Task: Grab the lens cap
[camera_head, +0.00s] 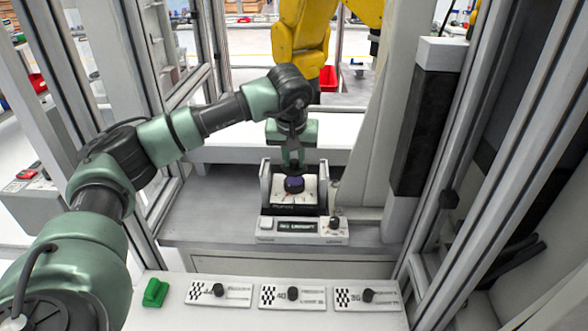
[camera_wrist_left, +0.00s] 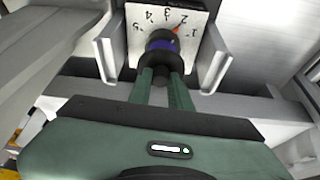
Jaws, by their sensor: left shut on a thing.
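The lens cap is a small dark round piece (camera_head: 294,185) at the middle of a white numbered plate on the device in the head view. It has a bluish-purple top, which also shows in the left wrist view (camera_wrist_left: 162,45). My left gripper (camera_head: 292,168) comes down from above and is shut on the lens cap. In the left wrist view its two green fingers (camera_wrist_left: 162,76) reach the dark piece, and their tips partly hide it. I cannot tell whether the cap is lifted off the plate. My right gripper is not in view.
The device (camera_head: 304,230) has a small display and a black knob, with upright side walls around the plate. Several checkered panels with black knobs (camera_head: 293,294) and a green block (camera_head: 155,292) lie on the front ledge. Metal frame posts stand on both sides.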

